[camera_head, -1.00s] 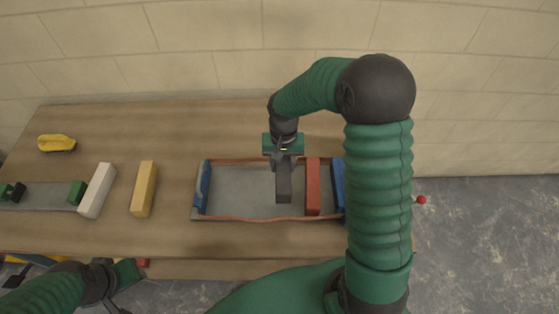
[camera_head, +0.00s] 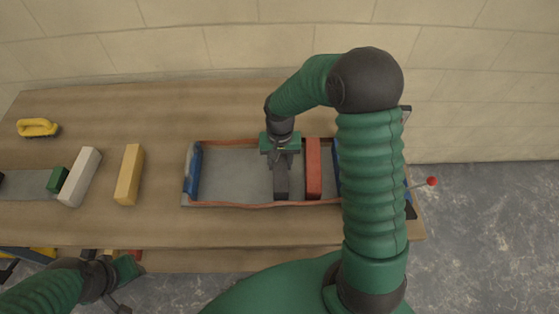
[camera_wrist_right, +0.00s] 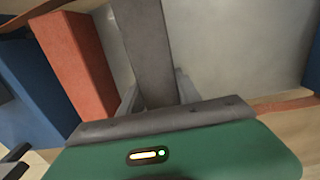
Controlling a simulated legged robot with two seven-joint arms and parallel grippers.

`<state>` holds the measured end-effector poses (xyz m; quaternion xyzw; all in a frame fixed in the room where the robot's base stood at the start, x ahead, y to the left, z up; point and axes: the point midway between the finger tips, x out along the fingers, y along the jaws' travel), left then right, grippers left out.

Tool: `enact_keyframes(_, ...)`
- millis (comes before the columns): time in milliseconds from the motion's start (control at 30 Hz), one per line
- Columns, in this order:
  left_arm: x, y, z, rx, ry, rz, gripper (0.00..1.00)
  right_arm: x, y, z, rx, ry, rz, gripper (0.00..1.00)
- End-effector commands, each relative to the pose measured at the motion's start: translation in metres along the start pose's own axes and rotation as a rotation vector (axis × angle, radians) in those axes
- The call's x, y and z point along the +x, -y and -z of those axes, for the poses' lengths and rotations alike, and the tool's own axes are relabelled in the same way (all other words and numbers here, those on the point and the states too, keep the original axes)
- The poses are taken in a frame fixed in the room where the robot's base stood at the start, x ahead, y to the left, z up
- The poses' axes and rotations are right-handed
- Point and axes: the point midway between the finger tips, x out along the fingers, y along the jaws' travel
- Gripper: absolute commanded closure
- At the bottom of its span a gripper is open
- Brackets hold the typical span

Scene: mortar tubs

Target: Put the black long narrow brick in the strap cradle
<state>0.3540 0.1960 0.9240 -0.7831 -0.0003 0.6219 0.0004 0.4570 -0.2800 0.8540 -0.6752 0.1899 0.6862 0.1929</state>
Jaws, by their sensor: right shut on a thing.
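The black long narrow brick (camera_head: 281,188) looks dark grey and is held in my right gripper (camera_head: 281,162), lengthwise front to back. In the right wrist view the brick (camera_wrist_right: 148,50) runs between the two fingers of the right gripper (camera_wrist_right: 155,95). The strap cradle (camera_head: 235,205) has a grey floor, brown-orange straps along front and back, and blue ends. The brick is over or inside it, left of a red brick (camera_head: 313,168) with a gap between. I cannot tell whether it touches the floor. My left gripper (camera_head: 120,285) is low at the left; its jaws are unclear.
Left of the cradle lie a yellow brick (camera_head: 129,174), a white brick (camera_head: 80,177) and a small green block (camera_head: 58,180). A yellow-handled brush (camera_head: 38,128) sits at the back left. A red knob (camera_head: 432,181) sticks out at right.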

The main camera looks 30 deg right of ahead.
Motion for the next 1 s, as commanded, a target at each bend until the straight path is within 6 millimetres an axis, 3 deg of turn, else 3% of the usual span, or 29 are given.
enact_keyframes(633,0.0043,0.0000,-0.0011,0.000,0.000,0.000,0.64,0.0072,0.0004,0.0008,0.000,-0.002,0.001,1.00)
enact_keyframes(667,0.0042,0.0000,-0.0011,0.000,0.000,0.000,0.64,0.0071,0.0004,0.0009,0.000,-0.002,0.001,0.59)
enact_keyframes(833,0.0038,0.0000,-0.0010,0.000,0.000,0.000,0.64,0.0069,0.0004,0.0008,0.000,-0.001,0.000,0.37)
enact_keyframes(1000,0.0039,0.0000,-0.0010,0.000,0.000,0.000,0.64,0.0073,0.0004,0.0007,0.000,0.000,0.000,0.35)
